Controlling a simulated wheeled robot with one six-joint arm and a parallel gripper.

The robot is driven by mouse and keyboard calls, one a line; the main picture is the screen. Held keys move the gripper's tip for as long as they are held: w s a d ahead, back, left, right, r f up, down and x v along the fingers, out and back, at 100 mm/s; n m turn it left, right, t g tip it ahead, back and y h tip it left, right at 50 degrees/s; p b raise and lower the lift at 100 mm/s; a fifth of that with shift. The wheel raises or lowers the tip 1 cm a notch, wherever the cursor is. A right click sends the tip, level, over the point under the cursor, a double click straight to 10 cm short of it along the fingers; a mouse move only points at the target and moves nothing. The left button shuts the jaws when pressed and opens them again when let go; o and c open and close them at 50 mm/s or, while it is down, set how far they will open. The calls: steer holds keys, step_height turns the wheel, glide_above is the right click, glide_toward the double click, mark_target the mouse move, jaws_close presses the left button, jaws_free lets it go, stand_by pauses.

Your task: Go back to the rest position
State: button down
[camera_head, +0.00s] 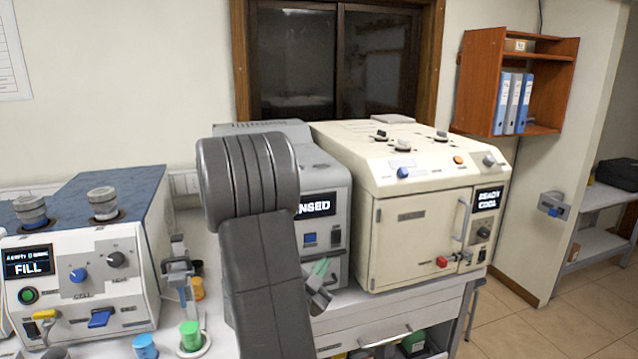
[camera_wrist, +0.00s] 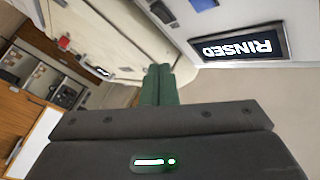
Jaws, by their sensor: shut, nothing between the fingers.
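My gripper (camera_wrist: 160,72) shows in the wrist view with its two green fingers together and nothing between them. In the camera_head view my dark grey arm stands in the middle, and a small green tip (camera_head: 320,267) shows just right of it, in front of the grey machine (camera_head: 335,215). The grey machine's screen reads RINSED in the wrist view (camera_wrist: 238,47), where it appears upside down. My arm hides part of that screen and machine in the camera_head view.
A cream machine (camera_head: 415,235) with a closed door and a READY COOL screen stands right of the grey one. A machine with a FILL screen (camera_head: 28,263) stands at the left. Green (camera_head: 190,335) and blue (camera_head: 145,346) capped items are on the bench. Open floor (camera_head: 570,320) lies at the right.

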steer(key=shift+s+d, duration=0.1)
steer(key=shift+s, duration=0.2)
steer(key=shift+w, duration=0.1)
steer(key=w+b, duration=0.1)
steer(key=w+a+b, duration=0.1)
steer(key=w, duration=0.2)
steer(key=shift+w+a+f+b, duration=0.2)
steer(key=shift+w+a+b, duration=0.05)
steer(key=shift+b, duration=0.15)
steer(key=r+p, duration=0.1)
steer(key=p, duration=0.3)
steer(key=shift+w, duration=0.15)
